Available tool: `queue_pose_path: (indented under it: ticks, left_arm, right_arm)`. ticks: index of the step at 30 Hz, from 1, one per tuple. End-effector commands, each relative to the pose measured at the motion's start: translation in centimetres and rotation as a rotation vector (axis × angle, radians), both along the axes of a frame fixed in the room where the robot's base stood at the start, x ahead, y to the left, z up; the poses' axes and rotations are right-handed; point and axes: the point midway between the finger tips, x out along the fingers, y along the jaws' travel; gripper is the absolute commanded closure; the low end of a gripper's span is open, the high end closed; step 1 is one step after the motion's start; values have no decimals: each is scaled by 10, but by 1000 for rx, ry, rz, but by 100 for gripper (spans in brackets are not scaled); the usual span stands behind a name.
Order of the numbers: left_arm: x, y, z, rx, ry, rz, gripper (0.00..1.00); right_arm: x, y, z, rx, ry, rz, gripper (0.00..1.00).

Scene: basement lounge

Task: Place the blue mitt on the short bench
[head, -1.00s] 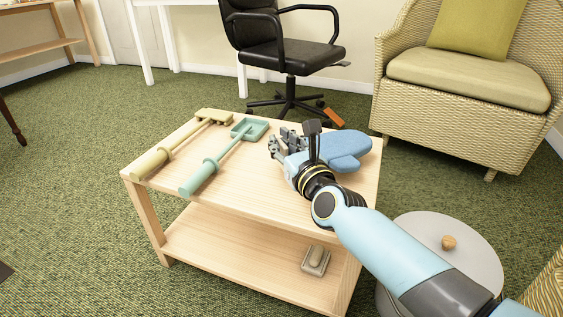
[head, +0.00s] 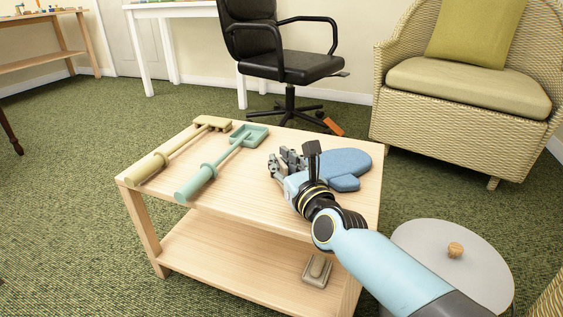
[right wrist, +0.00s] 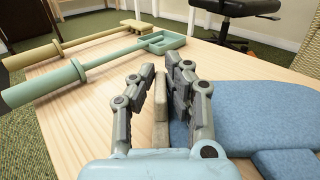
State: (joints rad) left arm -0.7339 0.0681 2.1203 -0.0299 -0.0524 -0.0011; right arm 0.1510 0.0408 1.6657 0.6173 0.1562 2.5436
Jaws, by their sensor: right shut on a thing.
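The blue mitt (head: 345,165) is at the right part of a light wooden table (head: 235,190) with a lower shelf. In the right wrist view the mitt (right wrist: 255,115) lies flat, its tan cuff end (right wrist: 161,122) between my fingers. My right gripper (head: 287,160) is shut on that cuff end, low over the tabletop; its fingers (right wrist: 161,90) stand on both sides of it. The mitt seems to rest on the top. I cannot tell which piece of furniture is the short bench. My left gripper is not in view.
A tan long-handled tool (head: 180,150) and a green one (head: 222,162) lie on the table's left part. A small grey-tan object (head: 317,270) is on the shelf. A round grey lidded container (head: 455,270), a black chair (head: 290,65) and a wicker armchair (head: 460,115) stand around.

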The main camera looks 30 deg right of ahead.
Motion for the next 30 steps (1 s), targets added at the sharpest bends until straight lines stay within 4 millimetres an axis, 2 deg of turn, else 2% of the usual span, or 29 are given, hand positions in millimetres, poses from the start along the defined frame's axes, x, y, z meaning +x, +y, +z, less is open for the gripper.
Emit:
queue_pose_path:
  ticks: [1,2,7,17,20,28,30]
  left_arm:
    - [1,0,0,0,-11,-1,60]
    - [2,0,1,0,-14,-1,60]
    - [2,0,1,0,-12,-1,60]
    - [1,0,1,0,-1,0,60]
    - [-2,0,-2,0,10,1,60]
    - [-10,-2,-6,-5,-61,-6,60]
    - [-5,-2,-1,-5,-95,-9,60]
  right_arm:
    - [0,0,-1,-1,0,0,100]
    - [0,0,-1,0,1,0,86]
    - [0,0,-1,0,0,0,65]
    - [0,0,1,0,0,0,65]
    - [-14,1,-1,0,3,0,65]
    - [-76,6,-3,-1,6,0,65]
    - [-89,7,-3,-1,5,0,65]
